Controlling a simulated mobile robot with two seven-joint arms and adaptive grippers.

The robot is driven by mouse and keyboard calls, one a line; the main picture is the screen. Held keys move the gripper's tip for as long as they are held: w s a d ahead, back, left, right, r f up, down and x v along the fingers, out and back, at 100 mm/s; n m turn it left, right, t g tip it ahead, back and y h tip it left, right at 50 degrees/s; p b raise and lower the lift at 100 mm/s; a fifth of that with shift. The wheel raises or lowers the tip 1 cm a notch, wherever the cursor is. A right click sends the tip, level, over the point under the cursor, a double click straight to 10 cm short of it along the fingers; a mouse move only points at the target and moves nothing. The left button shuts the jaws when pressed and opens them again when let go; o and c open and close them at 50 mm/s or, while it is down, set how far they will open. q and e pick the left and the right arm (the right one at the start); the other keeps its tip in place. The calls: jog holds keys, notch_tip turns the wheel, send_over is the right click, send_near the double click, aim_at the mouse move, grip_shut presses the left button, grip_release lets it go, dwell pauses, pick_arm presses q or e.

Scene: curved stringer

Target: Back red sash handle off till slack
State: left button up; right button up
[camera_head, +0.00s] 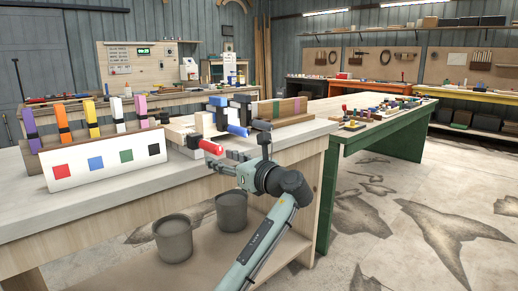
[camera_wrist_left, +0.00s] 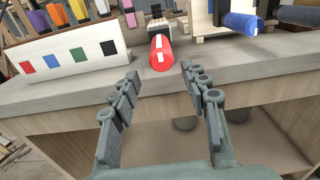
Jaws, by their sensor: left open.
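The red sash handle (camera_head: 211,147) sticks out over the front edge of the workbench, beside a blue handle (camera_head: 237,130). In the left wrist view the red handle (camera_wrist_left: 160,53) points toward me, with a pale patch on its end, just beyond and between my fingertips. My left gripper (camera_head: 226,161) is open and empty in front of it, fingers spread on either side of its line. I see no contact. The clamp's bar and jaws behind the handle are mostly hidden among wooden blocks and dark clamp parts. My right gripper is not in view.
A white board with red, blue, green and black squares (camera_head: 106,160) stands left on the bench, before coloured upright clamps. The bench edge (camera_wrist_left: 60,95) lies below the handle. Two grey buckets (camera_head: 174,240) sit on the lower shelf. A green-legged table (camera_head: 400,133) adjoins at right.

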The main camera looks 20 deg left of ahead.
aim_at(209, 146)
pick_arm(q)
jog(key=shift+w+d+r+y, duration=0.1)
jog(key=shift+d+r+y, duration=0.1)
jog(key=shift+r, duration=0.3)
jog(key=shift+w+d+r+y, duration=0.1)
jog(key=shift+d+r, duration=0.1)
jog(key=shift+r, duration=0.25)
jog(key=shift+a, duration=0.3)
jog(key=x, duration=0.6)
jog(key=shift+a+p, duration=0.1)
jog(key=shift+p, duration=0.2)
jog(key=shift+w+a, duration=0.2)
jog(key=shift+a, duration=0.3)
jog(key=shift+f, duration=0.1)
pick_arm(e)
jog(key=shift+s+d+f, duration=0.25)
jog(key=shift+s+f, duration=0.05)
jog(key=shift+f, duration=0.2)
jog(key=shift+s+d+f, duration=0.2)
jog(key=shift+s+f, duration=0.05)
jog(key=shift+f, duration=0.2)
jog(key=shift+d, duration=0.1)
pick_arm(q)
jog(key=c, duration=0.9)
grip_shut()
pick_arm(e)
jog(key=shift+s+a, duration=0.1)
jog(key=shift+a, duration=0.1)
